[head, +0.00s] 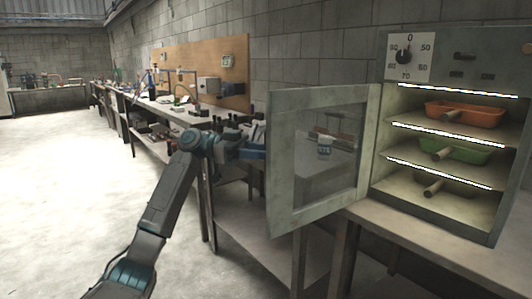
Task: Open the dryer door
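The dryer (365,190) stands at the right on a bench. Its grey-framed door (281,160) with a glass pane stands wide open, swung out to the left. Inside the lit dryer are an orange tray (480,113), a green tray (470,151) and a darker tray (460,188), one per level, each with a cylindrical handle sticking out. My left gripper (258,148) is at the door's outer left edge. Its fingertips are partly hidden by the door, so I cannot tell whether they touch it or are open. My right gripper is not in view.
A dial panel (409,58) sits at the dryer's top left. The dryer's bench (420,232) extends below it. A long workbench with tools (150,105) and a wooden pegboard (205,60) runs along the wall. The floor at the left (60,180) is clear.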

